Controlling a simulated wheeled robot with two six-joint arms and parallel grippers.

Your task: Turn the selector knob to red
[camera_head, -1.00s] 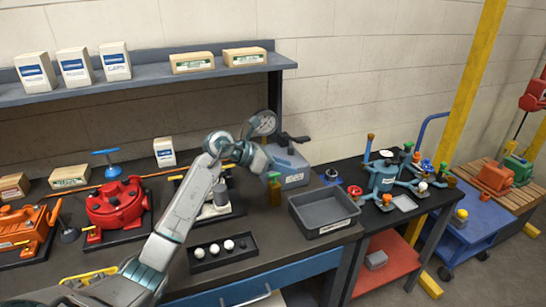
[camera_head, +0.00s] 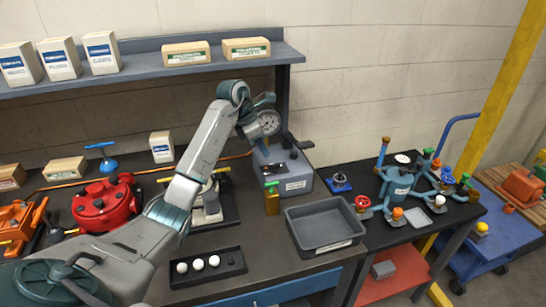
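A small blue base with a dark top (camera_head: 339,181) stands to the box's right. My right gripper is not in view.
A grey empty bin (camera_head: 323,244) sits in front of the box, and a yellow-brown bottle (camera_head: 272,199) stands beside it. A black tray with white balls (camera_head: 207,283) lies nearer.

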